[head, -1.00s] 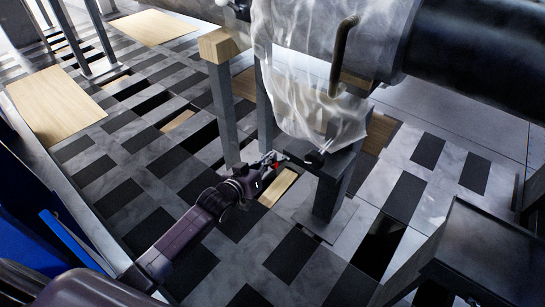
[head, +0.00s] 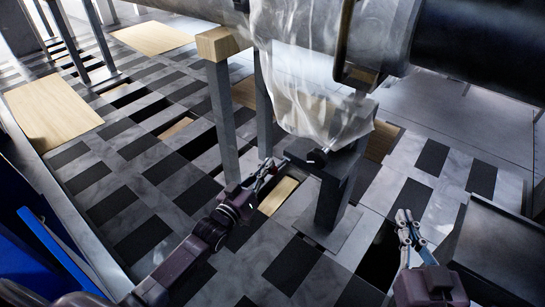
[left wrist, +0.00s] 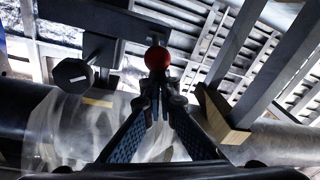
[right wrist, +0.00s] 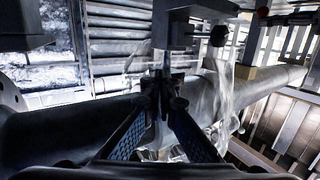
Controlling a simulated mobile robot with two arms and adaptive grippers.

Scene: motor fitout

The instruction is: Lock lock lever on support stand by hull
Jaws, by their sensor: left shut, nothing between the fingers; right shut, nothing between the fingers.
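The grey support stand (head: 332,200) stands below the large dark cylindrical body (head: 480,50), probably the hull. A lever with a red ball end shows in the left wrist view (left wrist: 157,57), just beyond the fingertips; whether they touch it is unclear. A round black knob (head: 317,156) sits on the stand's head. My left gripper (head: 270,164) is shut and empty, left of the stand, hiding the ball from the head. My right gripper (head: 404,216) is shut and empty, right of the stand.
A translucent sheet (head: 318,95) hangs down near the stand's top. A wood-topped post (head: 222,110) stands to the left. A dark metal box (head: 492,250) is close to my right gripper. The floor is patterned tile with dark openings.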

